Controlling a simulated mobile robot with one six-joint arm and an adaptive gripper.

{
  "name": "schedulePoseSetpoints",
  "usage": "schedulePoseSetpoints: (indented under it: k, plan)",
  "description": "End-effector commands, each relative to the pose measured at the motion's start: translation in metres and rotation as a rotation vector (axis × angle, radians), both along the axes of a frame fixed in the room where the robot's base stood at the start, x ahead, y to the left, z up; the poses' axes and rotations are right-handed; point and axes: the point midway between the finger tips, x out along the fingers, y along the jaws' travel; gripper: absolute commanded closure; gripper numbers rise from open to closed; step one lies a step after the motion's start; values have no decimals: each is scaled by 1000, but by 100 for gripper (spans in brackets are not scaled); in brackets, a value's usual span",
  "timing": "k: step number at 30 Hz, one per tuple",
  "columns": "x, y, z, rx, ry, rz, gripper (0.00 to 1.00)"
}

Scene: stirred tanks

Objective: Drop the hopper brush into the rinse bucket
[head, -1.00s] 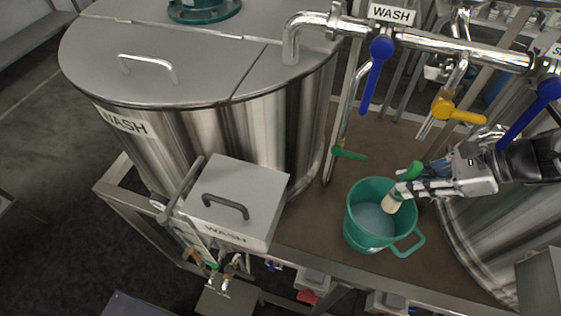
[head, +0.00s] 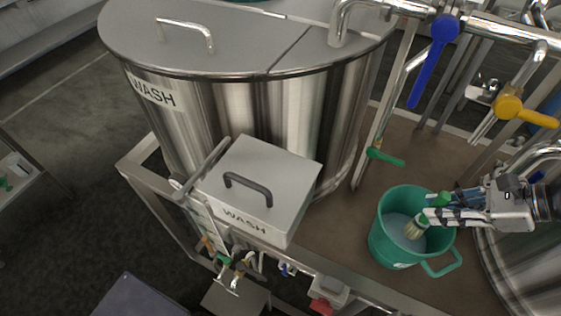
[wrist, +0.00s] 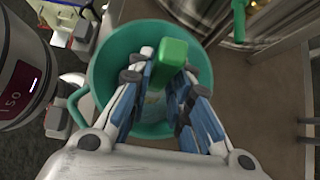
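The hopper brush shows pale bristles (head: 413,230) and a green handle; the handle end (wrist: 171,58) also shows in the wrist view between the fingers. My gripper (head: 432,215) is shut on the brush and holds it over the mouth of the rinse bucket, bristles pointing down and left. The green rinse bucket (head: 392,247) stands upright on the brown deck, with its handle at the lower right. Its rim (wrist: 106,58) surrounds the brush in the wrist view. I cannot tell whether the bristles reach below the rim.
A steel wash tank (head: 256,122) stands left of the bucket, with a lidded WASH hopper (head: 262,190) in front of it. Pipes with a blue valve lever (head: 433,62) and a yellow valve lever (head: 525,111) run above and behind the bucket. A green lever (head: 386,157) is close behind the bucket.

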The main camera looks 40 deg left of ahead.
Motion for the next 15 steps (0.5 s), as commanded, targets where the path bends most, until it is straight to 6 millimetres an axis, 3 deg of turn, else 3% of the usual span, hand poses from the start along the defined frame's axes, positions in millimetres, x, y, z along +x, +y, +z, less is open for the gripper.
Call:
schedulePoseSetpoints:
  k: [8,15]
  plan:
    - [0,0,0,0,0,0,60]
    - [0,0,0,0,0,0,60]
